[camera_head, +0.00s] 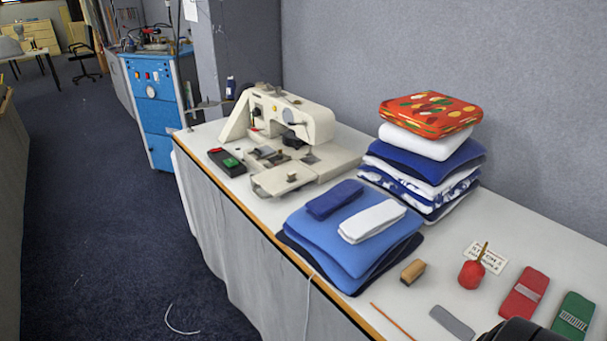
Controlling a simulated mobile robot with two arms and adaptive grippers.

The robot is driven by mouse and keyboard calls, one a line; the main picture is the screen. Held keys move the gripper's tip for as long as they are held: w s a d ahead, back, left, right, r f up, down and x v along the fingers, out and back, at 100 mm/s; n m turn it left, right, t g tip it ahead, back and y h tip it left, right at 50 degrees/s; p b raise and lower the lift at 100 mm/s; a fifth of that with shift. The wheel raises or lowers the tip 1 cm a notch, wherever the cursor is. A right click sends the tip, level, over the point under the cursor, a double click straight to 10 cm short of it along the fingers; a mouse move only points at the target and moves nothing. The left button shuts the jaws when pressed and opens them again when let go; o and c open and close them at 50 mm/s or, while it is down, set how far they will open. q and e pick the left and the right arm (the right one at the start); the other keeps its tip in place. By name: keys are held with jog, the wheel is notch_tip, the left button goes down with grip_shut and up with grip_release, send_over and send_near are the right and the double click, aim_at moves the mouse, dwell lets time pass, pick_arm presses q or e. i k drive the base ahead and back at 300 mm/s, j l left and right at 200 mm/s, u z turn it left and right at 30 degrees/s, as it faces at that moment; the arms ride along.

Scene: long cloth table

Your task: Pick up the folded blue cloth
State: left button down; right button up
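A small dark blue folded cloth (333,200) lies on top of a low pile of larger folded cloths. The top of that pile is a light blue folded cloth (315,237), with darker blue layers under it. A small white folded cloth (372,221) lies beside the small blue one on the same pile. A dark rounded part, probably of my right arm or gripper (522,331), shows at the bottom right edge, well apart from the cloths. Its fingers are out of view. My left gripper is not in view.
A sewing machine (300,115) stands behind the pile. A taller stack of folded fabrics (428,160) stands to its right against the wall. Small items lie at the front right, among them a wooden block (412,272) and a red pincushion-like object (471,275). The table's front edge is close.

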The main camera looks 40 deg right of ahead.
aim_at(320, 207)
jog(key=i+j+z, duration=0.1)
jog(key=i+z, duration=0.4)
jog(key=i+j+z, duration=0.95)
jog(key=i+l, duration=0.05)
jog(key=i, duration=0.05)
